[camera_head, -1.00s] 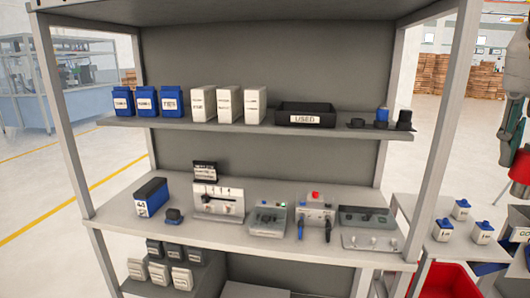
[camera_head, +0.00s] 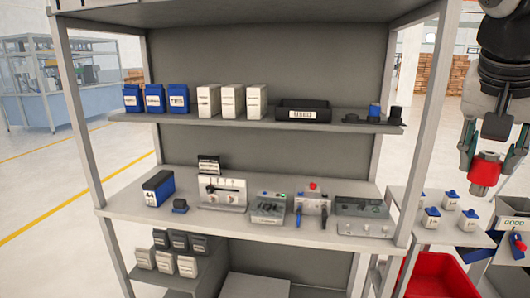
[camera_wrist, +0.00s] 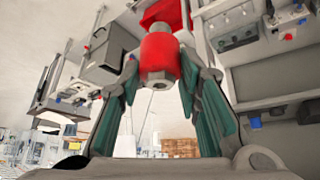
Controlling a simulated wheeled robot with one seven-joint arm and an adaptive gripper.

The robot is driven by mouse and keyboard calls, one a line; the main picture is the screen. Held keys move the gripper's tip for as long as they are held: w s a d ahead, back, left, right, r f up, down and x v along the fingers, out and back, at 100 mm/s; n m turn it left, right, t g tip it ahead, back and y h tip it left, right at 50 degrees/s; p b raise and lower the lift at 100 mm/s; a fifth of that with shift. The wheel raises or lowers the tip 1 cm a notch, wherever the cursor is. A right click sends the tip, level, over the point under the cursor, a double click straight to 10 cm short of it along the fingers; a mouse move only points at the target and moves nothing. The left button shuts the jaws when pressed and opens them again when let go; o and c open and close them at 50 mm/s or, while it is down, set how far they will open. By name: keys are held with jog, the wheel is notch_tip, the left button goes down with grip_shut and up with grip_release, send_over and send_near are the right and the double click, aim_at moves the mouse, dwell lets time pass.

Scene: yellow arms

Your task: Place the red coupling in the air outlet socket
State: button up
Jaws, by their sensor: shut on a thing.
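My gripper (camera_head: 485,158) is at the right side of the head view, to the right of the shelf rack and held in the air. It is shut on the red coupling (camera_head: 485,173), a short red cylinder with a pale metal end. In the wrist view, the red coupling (camera_wrist: 158,57) sits between the green fingers, with its metal end with a hole facing the camera. Several devices stand on the middle shelf, among them a unit with a red knob (camera_head: 312,199) and a flat grey panel (camera_head: 362,220). I cannot tell which part is the air outlet socket.
The rack (camera_head: 420,120) has an upright post between my gripper and the middle shelf. A black bin marked USED (camera_head: 309,112) sits on the upper shelf. A red bin (camera_head: 436,276) and a side table with small white-and-blue containers (camera_head: 449,196) stand below my gripper.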

jog(key=w+a+f+n+t+y, duration=0.15)
jog(key=w+a+f+n, duration=0.25)
jog(key=w+f, duration=0.8)
jog(key=w+a+f+n+y, duration=0.2)
jog(key=w+a+f+n, duration=0.15)
jog(key=w+f, duration=0.9)
jog(key=a+f+n+y, duration=0.2)
jog(key=a+f, duration=0.4)
jog(key=f, duration=0.8)
jog(key=s+f, duration=0.3)
jog(key=s, duration=0.6)
jog(key=shift+s+t, duration=0.35)
jog(key=shift+t, duration=0.1)
jog(key=shift+h, duration=0.25)
